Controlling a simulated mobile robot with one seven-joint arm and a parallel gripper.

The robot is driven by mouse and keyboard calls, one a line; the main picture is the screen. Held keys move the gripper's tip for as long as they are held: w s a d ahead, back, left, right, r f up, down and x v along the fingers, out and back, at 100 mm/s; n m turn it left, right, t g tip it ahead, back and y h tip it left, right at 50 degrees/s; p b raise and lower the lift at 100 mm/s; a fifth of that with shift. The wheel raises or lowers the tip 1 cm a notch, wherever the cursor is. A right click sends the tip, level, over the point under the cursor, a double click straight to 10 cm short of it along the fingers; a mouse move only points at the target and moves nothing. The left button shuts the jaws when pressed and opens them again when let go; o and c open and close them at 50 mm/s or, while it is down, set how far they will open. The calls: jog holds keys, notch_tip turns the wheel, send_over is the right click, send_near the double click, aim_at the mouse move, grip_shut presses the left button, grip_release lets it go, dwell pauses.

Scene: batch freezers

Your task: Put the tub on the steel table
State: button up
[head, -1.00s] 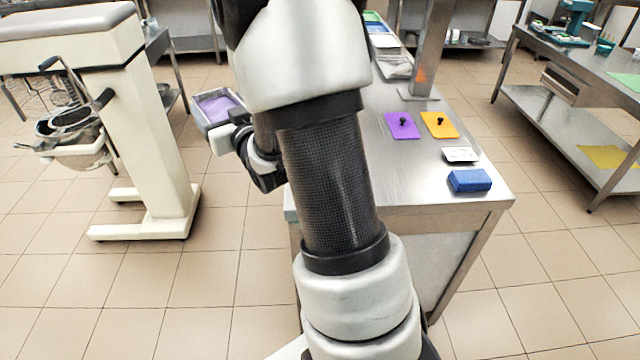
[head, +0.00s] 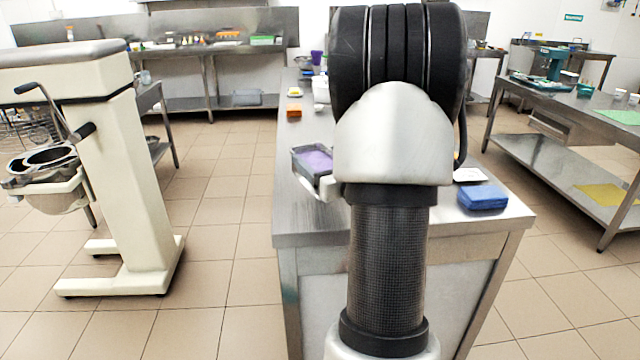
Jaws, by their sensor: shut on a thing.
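The tub (head: 313,159) is a grey, open rectangular tub with purple contents. It shows just left of my arm, over the left side of the steel table (head: 300,222). I cannot tell whether its underside touches the tabletop or hangs a little above it. My gripper (head: 323,183) is shut on the tub at its near right side. Only a pale part of the gripper shows; my arm hides the rest, along with the tub's right end and the middle of the table.
A blue box (head: 482,196) and a small white tray (head: 470,175) sit on the table's near right part. An orange block (head: 294,111) lies farther back on the left. The table's near left corner is bare. A cream machine (head: 130,170) stands left across the floor.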

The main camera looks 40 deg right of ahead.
jog(key=shift+f+b, duration=0.55)
jog(key=shift+f, duration=1.5)
jog(key=shift+f+b, duration=0.25)
jog(key=shift+b, duration=0.05)
jog(key=o, duration=1.6)
jog(key=shift+c, duration=0.2)
jog(key=shift+r+p, duration=0.35)
jog(key=shift+p, duration=0.1)
jog(key=s, duration=0.4)
jog(key=s+a, duration=0.1)
jog(key=s, duration=0.3)
jog(key=s+a, duration=0.1)
jog(key=s, duration=0.3)
jog(key=shift+f+p, duration=0.2)
jog(key=shift+p, duration=0.1)
